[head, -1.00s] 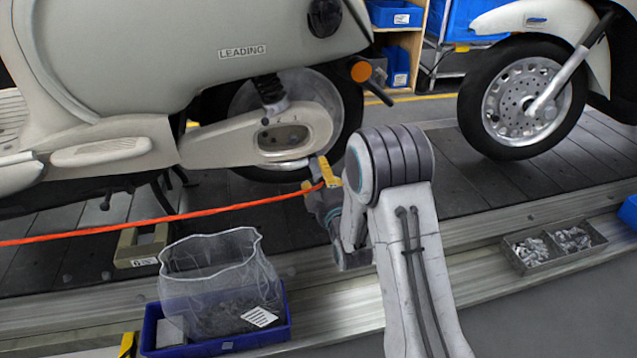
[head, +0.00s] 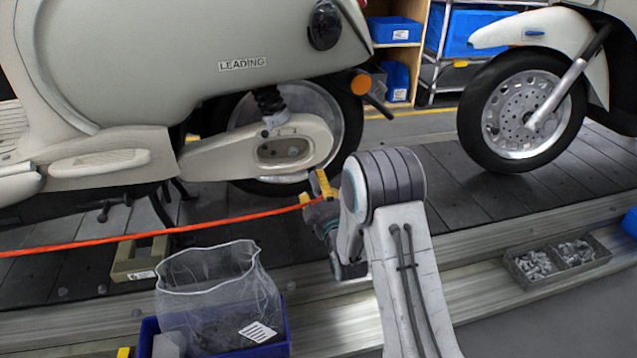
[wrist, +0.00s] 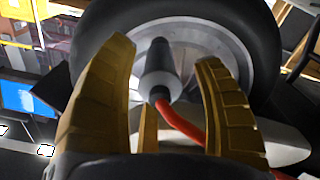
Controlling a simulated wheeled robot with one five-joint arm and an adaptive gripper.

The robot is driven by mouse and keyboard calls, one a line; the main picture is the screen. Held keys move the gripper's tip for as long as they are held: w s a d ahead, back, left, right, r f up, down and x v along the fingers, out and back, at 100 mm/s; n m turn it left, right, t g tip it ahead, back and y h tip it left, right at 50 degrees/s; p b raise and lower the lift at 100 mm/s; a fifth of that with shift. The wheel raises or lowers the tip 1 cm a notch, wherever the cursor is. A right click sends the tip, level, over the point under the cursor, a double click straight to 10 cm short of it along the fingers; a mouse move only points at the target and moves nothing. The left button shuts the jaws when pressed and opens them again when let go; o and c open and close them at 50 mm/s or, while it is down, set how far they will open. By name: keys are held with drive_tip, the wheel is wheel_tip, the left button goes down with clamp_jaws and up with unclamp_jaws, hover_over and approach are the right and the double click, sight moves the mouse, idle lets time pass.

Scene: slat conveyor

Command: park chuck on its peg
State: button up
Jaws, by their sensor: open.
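In the wrist view, my gripper (wrist: 162,55) is open, with one yellow finger on each side. The chuck (wrist: 158,75), a grey and dark cylinder, shows in the gap between the fingers, with clear space on both sides. The orange-red hose (wrist: 180,122) leaves its near end and bends down past the right finger. In the head view, my gripper (head: 317,189) is below the scooter's rear wheel, and the hose (head: 150,230) runs to it from the left edge. The chuck is too small to make out there. I cannot tell a peg apart from the chuck.
A pale scooter (head: 110,60) stands on the slat conveyor with its rear wheel (head: 345,120) close behind my gripper. A blue bin (head: 270,345) with a mesh liner stands at lower left. A grey parts tray (head: 560,260) lies at right. Another scooter's front wheel (head: 490,145) is beyond.

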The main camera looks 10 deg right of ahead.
sight(315, 176)
drive_tip(key=w, duration=0.6)
drive_tip(key=shift+w+r, duration=0.15)
drive_tip(key=shift+r, duration=0.15)
drive_tip(key=shift+d+r, duration=0.1)
drive_tip(key=shift+r, duration=0.05)
idle(1.1)
drive_tip(key=shift+w, duration=0.1)
clamp_jaws()
idle(0.3)
drive_tip(key=shift+s+f, duration=0.35)
drive_tip(key=shift+s, duration=0.1)
drive_tip(key=shift+s, duration=2.35)
drive_tip(key=shift+s, duration=0.1)
